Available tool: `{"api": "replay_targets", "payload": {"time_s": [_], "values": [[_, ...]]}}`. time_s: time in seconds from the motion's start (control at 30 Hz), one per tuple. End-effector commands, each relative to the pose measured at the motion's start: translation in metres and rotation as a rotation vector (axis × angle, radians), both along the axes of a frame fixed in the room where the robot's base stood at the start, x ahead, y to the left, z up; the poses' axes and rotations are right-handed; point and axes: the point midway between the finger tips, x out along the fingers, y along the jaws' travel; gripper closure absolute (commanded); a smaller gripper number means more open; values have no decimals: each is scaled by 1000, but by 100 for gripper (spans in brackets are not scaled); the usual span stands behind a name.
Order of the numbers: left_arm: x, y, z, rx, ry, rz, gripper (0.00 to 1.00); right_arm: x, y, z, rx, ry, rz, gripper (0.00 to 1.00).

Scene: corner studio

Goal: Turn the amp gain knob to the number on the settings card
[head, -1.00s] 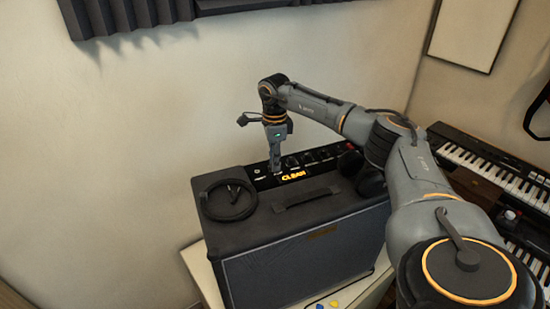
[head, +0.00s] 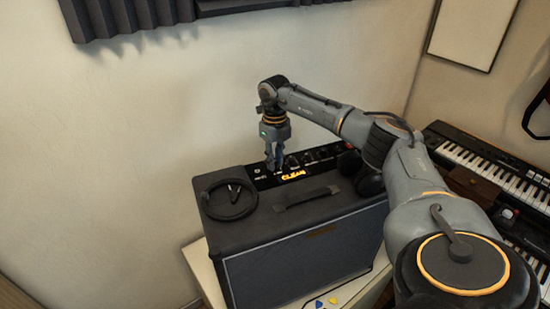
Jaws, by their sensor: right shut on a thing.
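The amp (head: 300,255) is a dark box on a light stand. Its control panel (head: 318,164) runs along the back of the top, with several small knobs and a lit amber "CLEAN" display. My right gripper (head: 275,168) points straight down at the panel's left part, above the display. It is shut on a knob there, which its fingers hide. I cannot read the knob's marks or its number. I cannot make out a settings card. My left gripper is not in view.
A coiled black cable (head: 229,199) lies on the amp's top left, beside the carry handle (head: 307,198). Black headphones (head: 366,180) sit at its right end, under my right arm. Keyboards (head: 490,165) stand at right. Small picks (head: 333,300) lie on the stand in front.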

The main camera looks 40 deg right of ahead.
Motion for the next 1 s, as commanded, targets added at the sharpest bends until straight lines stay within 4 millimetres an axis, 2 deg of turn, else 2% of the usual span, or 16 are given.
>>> {"api": "replay_targets", "payload": {"time_s": [0.03, 1.0], "values": [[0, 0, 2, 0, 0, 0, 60, 3, -1, 5, 0, -13, -45, 100], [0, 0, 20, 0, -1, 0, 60, 4, -2, 7, 3, -18, -959, 100]]}}
